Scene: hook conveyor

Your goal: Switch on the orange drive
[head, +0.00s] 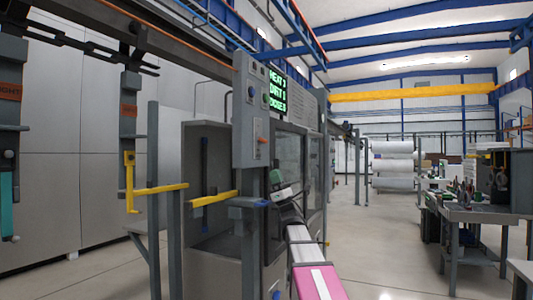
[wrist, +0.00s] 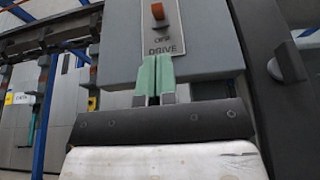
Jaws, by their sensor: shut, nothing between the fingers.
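The orange drive switch (wrist: 157,12) sits on a grey control panel (wrist: 200,45) above the printed word DRIVE. In the head view the switch is a small orange spot (head: 258,140) on the front of the grey panel box (head: 245,115). My gripper (wrist: 153,70) has green fingertips pressed together, with nothing between them. The fingertips show below the switch and apart from it, over the panel's lower part. In the head view my gripper (head: 276,178) is below and right of the switch.
A yellow bar (head: 160,189) and hanging hooks (head: 130,170) are to the left, under the overhead conveyor rail. A dark round knob (wrist: 286,62) is right of the panel. A workbench (head: 470,215) stands at right beyond open floor.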

